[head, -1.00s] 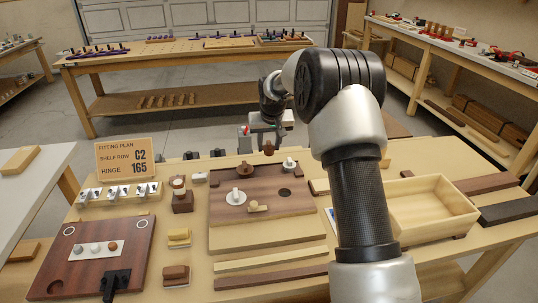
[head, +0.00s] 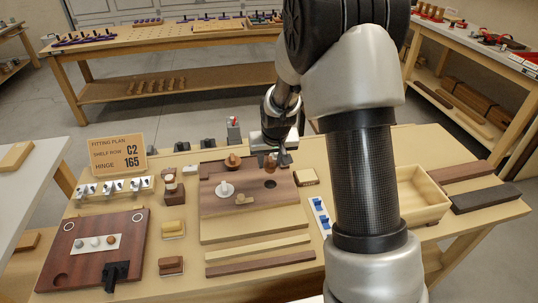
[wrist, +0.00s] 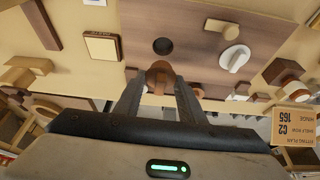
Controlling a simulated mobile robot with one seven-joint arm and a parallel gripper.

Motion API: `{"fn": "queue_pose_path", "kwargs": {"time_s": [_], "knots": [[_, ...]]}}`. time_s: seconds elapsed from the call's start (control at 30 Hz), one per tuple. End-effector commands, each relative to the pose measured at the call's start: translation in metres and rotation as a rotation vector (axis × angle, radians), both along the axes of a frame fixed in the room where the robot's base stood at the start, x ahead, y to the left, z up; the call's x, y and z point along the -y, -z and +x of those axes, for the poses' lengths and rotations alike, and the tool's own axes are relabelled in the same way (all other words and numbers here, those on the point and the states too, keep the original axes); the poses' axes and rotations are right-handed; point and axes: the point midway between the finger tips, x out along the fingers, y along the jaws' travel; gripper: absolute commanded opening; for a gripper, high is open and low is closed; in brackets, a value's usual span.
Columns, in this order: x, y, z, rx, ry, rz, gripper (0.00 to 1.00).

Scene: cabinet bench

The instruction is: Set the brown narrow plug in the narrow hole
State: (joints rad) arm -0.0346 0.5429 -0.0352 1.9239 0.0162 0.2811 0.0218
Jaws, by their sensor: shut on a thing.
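A brown plug (head: 270,163) is held between the fingers of my gripper (head: 273,156) above the back right of the dark brown board (head: 290,196). In the wrist view the round brown plug (wrist: 160,74) sits between the two fingertips (wrist: 160,84). A dark round hole (head: 270,184) lies in the board just in front of the plug; it also shows in the wrist view (wrist: 163,46), apart from the plug. The plug's lower end is hidden, so I cannot tell its height over the board.
On the board are another brown knobbed piece (head: 233,160), a white round knob (head: 225,189) and a small tan block (head: 243,199). A framed plate (head: 307,177) lies right of the board. An open wooden box (head: 425,205) stands further right. Wooden strips lie in front.

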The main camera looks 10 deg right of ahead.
Motion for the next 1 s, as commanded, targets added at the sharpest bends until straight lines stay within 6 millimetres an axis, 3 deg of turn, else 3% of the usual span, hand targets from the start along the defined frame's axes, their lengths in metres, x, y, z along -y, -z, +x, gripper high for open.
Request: {"fn": "queue_pose_path", "kwargs": {"time_s": [0.5, 1.0], "knots": [[0.000, 0.050, 0.000, -0.001, 0.000, 0.000, 0.24], [0.000, 0.057, 0.000, -0.001, 0.000, 0.000, 0.24]]}}
